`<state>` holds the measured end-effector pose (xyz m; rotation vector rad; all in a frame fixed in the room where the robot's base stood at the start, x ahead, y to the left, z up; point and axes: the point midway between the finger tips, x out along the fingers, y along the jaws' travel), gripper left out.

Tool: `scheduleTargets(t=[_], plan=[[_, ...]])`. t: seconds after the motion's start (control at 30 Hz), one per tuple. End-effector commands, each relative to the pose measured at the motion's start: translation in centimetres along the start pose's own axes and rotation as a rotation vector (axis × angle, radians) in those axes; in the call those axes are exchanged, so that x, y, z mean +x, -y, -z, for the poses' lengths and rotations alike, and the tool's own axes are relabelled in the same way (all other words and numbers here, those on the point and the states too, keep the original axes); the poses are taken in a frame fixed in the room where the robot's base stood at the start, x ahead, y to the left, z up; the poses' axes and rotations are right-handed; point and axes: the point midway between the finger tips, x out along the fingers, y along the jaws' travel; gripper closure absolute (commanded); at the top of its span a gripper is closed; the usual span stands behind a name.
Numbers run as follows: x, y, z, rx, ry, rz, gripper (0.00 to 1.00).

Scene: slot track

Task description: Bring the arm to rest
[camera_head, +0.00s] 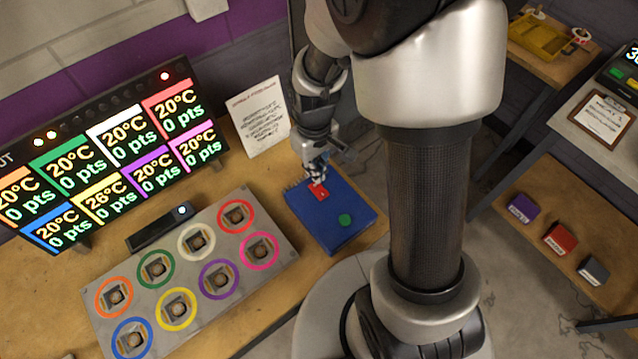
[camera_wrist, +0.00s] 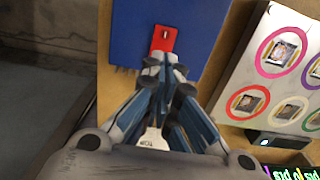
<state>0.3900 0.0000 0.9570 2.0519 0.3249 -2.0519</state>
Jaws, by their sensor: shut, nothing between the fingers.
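My gripper (camera_head: 318,175) is shut and empty. In the head view it points down over the blue board (camera_head: 325,225) on the wooden table, close to a red block (camera_head: 319,190). In the wrist view the closed fingertips (camera_wrist: 163,62) are just short of the red block (camera_wrist: 162,38) on the blue board (camera_wrist: 130,30). I cannot tell whether the tips touch the block. A green round button (camera_head: 345,220) lies on the same board. My arm comes down from the top of the head view and hides part of the room.
A grey panel (camera_head: 140,287) with several coloured rings lies left of the board. Behind it stands a lit score display (camera_head: 110,150), and a white paper sheet (camera_head: 258,115) leans near my arm. At the right, shelves hold purple, red (camera_head: 560,238) and grey blocks. Floor shows between.

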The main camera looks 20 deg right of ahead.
Motion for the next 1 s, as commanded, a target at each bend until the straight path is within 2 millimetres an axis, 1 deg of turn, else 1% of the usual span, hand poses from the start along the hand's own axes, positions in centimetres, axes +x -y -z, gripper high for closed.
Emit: scheduleTargets(t=[0.03, 0.23, 0.83, 0.93, 1.0], plan=[[-0.7, 0.0, 0.0, 0.000, 0.000, 0.000, 1.00], [-2.0, 0.0, 0.0, 0.000, 0.000, 0.000, 1.00], [-2.2, 0.0, 0.0, 0.001, -0.003, -0.001, 1.00], [-3.4, 0.0, -0.1, 0.012, -0.019, -0.006, 1.00], [-5.2, 0.1, -0.3, 0.026, -0.041, -0.013, 1.00]])
